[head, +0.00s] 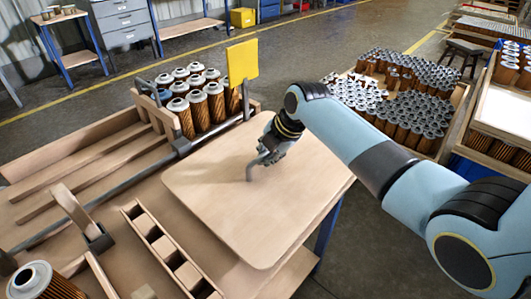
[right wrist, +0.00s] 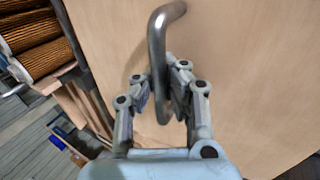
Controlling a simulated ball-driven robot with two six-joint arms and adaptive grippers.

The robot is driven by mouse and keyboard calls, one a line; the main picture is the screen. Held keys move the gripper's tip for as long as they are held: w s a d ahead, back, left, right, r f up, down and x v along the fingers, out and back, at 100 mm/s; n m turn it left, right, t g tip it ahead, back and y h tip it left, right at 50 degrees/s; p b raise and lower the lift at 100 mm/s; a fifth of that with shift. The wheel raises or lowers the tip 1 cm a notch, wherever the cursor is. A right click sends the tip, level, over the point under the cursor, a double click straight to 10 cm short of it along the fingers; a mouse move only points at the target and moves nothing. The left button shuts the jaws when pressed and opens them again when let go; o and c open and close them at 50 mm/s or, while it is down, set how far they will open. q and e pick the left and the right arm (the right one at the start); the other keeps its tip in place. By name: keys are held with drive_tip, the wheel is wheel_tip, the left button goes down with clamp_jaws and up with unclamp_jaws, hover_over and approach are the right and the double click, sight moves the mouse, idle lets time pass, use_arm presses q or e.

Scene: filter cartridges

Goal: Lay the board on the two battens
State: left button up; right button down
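The board (head: 225,200) is a broad, pale wooden panel with rounded corners and a bent metal handle (right wrist: 158,50). It lies roughly flat over the right part of the bench; I cannot tell whether it rests there or is slightly raised. My right gripper (head: 262,155) is at the handle. In the right wrist view its two fingers (right wrist: 160,78) close in on both sides of the handle bar and appear to grip it. Two long wooden strips, seemingly the battens (head: 85,162) (head: 95,182), lie side by side on the bench to the left, apart from the board. My left gripper is not in view.
Filter cartridges (head: 197,105) stand behind the board, beside a yellow plate (head: 242,60) on a post. A slotted wooden rack (head: 165,250) lies left of the board. A wooden block on a metal bracket (head: 98,238) stands near the strips. More cartridges (head: 405,110) fill a tray beyond.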

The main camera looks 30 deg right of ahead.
drive_tip(key=shift+w+f+b, duration=0.1)
drive_tip(key=shift+f+b, duration=0.5)
drive_tip(key=shift+f, duration=0.3)
drive_tip(key=c, duration=1.4)
unclamp_jaws()
drive_tip(key=shift+f, duration=0.15)
drive_tip(key=v, duration=1.2)
